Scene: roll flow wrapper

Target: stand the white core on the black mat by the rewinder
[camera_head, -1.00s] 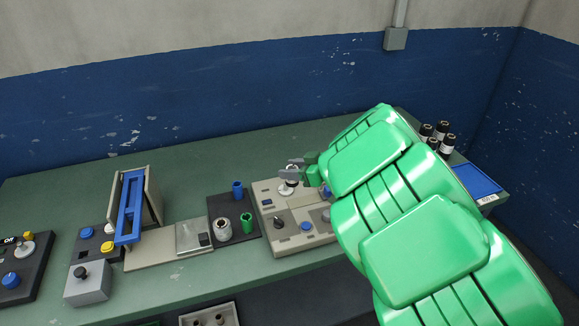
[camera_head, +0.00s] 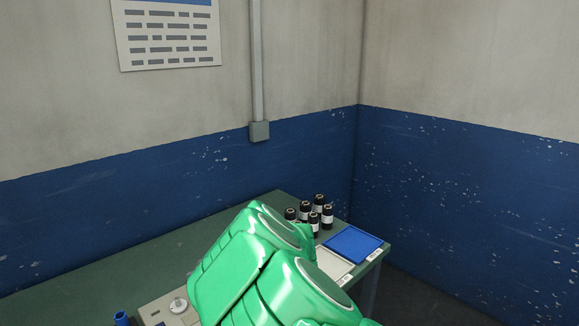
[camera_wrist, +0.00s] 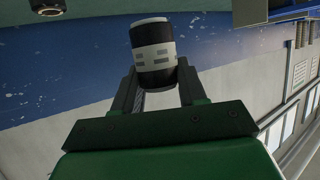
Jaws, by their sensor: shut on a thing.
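In the wrist view my gripper (camera_wrist: 157,68) is shut on a black cylinder with a white label band (camera_wrist: 153,55), which sticks out past the fingertips. In the head view my arm hides the gripper and the held cylinder. A white round spindle base (camera_head: 178,305) on the beige machine shows at the bottom, left of my arm. I see no white core that I can make out for sure, and the black mat is out of view.
Several black cylinders with white labels (camera_head: 318,208) stand at the back right of the green bench (camera_head: 90,275). A blue tray (camera_head: 352,241) and a pale tray (camera_head: 333,264) lie by the right edge. A blue core (camera_head: 121,318) shows at the bottom left.

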